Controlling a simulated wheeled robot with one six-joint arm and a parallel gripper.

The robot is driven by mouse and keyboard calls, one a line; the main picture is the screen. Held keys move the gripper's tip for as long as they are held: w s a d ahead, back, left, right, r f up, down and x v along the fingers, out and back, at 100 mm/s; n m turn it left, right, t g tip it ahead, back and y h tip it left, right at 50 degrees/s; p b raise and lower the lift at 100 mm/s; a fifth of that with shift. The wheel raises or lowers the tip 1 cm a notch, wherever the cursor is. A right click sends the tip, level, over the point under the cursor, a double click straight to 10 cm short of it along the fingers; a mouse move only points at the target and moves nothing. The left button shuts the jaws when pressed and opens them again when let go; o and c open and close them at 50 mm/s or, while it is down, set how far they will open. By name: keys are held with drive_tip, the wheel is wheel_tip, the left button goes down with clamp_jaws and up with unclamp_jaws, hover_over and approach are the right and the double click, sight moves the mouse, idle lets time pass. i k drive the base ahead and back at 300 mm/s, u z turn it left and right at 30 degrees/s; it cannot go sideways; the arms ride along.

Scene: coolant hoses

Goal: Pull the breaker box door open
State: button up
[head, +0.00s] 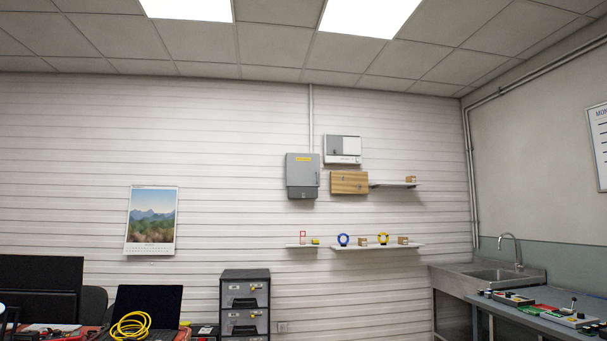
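A grey metal box (302,170) with a yellow label near its top hangs on the far wall, right of the middle of the head view. It looks like the breaker box. Its front door appears shut, with a small dark handle on the right side. A darker grey part (302,193) sits at its lower end. A thin conduit runs up the wall to the ceiling just above the box. The label is too small to read. My gripper is not in view.
A white-and-grey panel (342,149) and a wooden board (349,183) hang right of the box. A shelf (377,248) with small items is below. A drawer cabinet (245,302) stands lower left. A sink (490,274) and workbench (545,318) are at right.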

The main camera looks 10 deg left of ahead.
sight(302, 169)
drive_tip(key=u, duration=0.1)
drive_tip(key=i, duration=0.65)
drive_tip(key=u, duration=0.3)
drive_tip(key=i, duration=2.1)
drive_tip(key=u, duration=0.25)
drive_tip(key=i, duration=2.05)
drive_tip(key=z, duration=0.35)
drive_tip(key=i, duration=2)
drive_tip(key=z, duration=0.25)
